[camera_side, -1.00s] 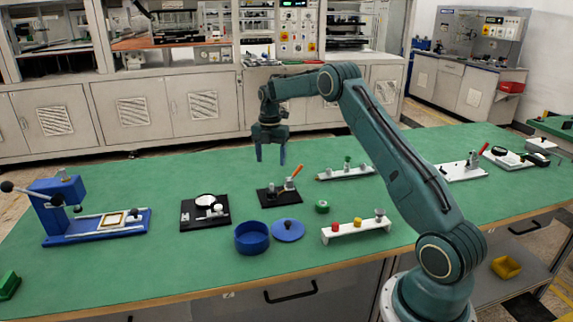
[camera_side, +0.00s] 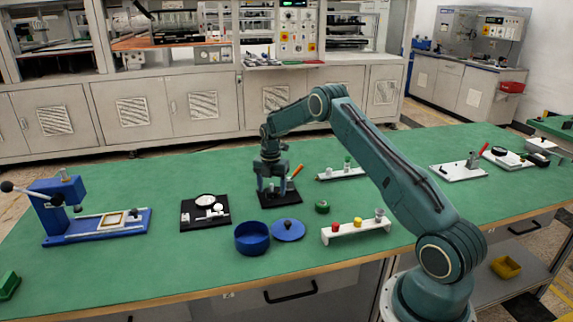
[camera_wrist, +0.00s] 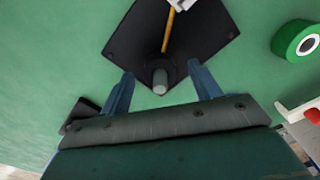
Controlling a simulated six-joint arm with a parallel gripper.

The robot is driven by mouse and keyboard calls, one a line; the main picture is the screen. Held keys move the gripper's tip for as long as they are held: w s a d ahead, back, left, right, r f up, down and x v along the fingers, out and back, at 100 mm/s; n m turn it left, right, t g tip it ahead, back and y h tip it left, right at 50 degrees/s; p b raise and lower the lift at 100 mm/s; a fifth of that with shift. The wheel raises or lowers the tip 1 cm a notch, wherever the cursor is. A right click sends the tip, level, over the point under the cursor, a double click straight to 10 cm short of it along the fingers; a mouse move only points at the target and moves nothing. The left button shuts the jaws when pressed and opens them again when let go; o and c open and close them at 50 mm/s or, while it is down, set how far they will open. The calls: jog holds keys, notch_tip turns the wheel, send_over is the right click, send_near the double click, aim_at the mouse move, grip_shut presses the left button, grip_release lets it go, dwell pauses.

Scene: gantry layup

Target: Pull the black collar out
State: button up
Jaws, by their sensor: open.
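A black square plate (camera_side: 284,203) lies on the green table, with one corner pointing at my gripper in the wrist view. A grey round post (camera_wrist: 160,80) stands near that corner of the plate.
A green roll (camera_side: 322,207) lies right of the plate. In front are a blue bowl (camera_side: 252,240), a blue disc (camera_side: 288,230) and a white rack (camera_side: 356,232). A black board (camera_side: 205,214) lies left.

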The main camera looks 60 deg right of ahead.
jog(key=shift+f, duration=0.2)
jog(key=c, duration=1.2)
jog(key=shift+r, duration=0.1)
jog(key=shift+r, duration=3.3)
dwell(0.5)
jog(key=shift+r, duration=1.55)
